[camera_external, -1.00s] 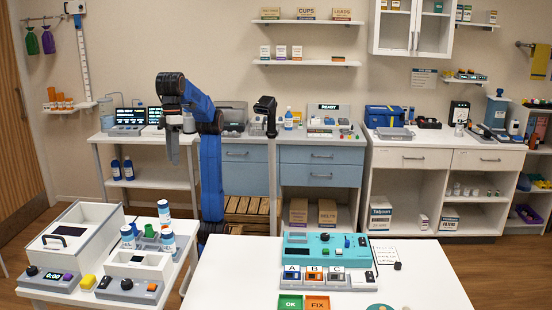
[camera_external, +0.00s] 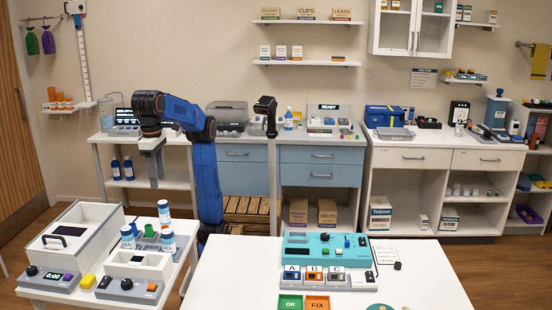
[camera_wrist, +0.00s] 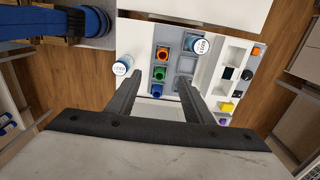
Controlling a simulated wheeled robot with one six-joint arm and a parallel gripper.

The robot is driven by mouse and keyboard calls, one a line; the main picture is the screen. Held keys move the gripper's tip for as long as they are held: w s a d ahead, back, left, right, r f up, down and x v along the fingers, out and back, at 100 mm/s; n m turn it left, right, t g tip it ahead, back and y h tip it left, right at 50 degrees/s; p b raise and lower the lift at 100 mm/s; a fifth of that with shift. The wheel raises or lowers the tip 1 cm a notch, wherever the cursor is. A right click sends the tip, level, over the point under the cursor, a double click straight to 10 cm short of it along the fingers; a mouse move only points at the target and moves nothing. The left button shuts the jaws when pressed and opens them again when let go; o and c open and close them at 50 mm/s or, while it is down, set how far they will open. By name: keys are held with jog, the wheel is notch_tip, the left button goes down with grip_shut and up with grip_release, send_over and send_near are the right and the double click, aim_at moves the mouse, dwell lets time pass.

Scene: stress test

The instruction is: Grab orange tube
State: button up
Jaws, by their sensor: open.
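In the wrist view a small orange tube (camera_wrist: 163,54) stands in a grey rack (camera_wrist: 173,61), in line with a green tube (camera_wrist: 160,73) and a blue tube (camera_wrist: 157,91). My gripper (camera_wrist: 161,77) is open and empty above the rack. Its fingers point down toward the tubes, with the orange tube just beyond the fingertips. In the external view my gripper (camera_external: 153,183) hangs well above the left table. The green tube (camera_external: 149,231) shows there; I cannot make out the orange tube among the bottles.
In the external view a white open box (camera_external: 75,235) and a smaller device (camera_external: 138,265) share the left table (camera_external: 185,240). A yellow block (camera_external: 88,282) lies between them.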

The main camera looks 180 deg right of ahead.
jog(key=shift+w+a+f, duration=0.1)
jog(key=shift+w+f, duration=0.1)
jog(key=shift+f, duration=4.95)
jog(key=shift+w+f, duration=0.15)
jog(key=shift+f, duration=5)
jog(key=c, duration=1.1)
